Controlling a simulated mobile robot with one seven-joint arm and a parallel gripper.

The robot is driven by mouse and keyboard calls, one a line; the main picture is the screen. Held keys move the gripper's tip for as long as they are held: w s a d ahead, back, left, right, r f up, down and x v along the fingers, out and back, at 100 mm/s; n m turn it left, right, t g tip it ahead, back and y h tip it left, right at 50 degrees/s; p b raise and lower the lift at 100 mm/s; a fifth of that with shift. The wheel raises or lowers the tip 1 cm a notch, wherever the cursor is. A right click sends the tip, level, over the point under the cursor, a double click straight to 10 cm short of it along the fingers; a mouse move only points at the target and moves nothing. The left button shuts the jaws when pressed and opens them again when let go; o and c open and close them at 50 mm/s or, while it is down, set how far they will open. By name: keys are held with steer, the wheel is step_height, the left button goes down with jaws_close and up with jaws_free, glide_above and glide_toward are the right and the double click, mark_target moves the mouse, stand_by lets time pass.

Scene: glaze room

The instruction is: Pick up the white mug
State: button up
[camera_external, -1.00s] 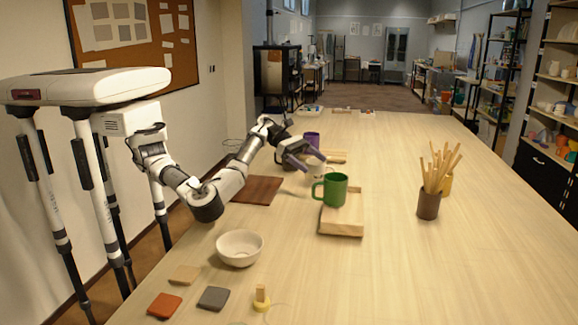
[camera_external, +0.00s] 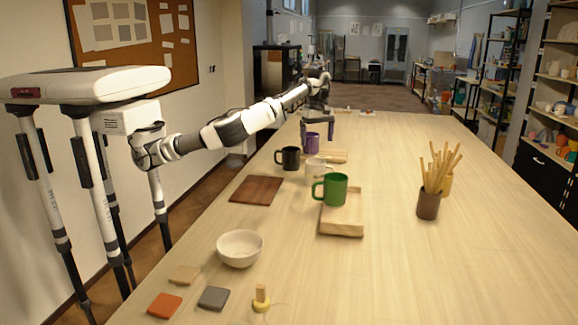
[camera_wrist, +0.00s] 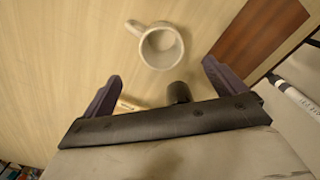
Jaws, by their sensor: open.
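The white mug (camera_external: 315,170) stands on the table, partly hidden behind the green mug (camera_external: 336,188) in the external view. In the wrist view the white mug (camera_wrist: 162,45) is seen from above, upright and empty, with its handle to the left.
The green mug is on a wooden block (camera_external: 342,224). A brown board (camera_external: 256,190) lies to the left, a bowl (camera_external: 240,248) nearer.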

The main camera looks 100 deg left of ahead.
mark_target(316, 168)
steer(key=shift+d+f+p, duration=0.15)
steer(key=shift+f+p, duration=0.5)
steer(key=shift+f, duration=2.65)
steer(key=shift+d+f+p, duration=0.1)
steer(key=shift+f+p, duration=0.55)
steer(key=shift+f, duration=2.6)
steer(key=c, duration=1.2)
steer(key=shift+c, duration=0.3)
steer(key=shift+r, duration=0.15)
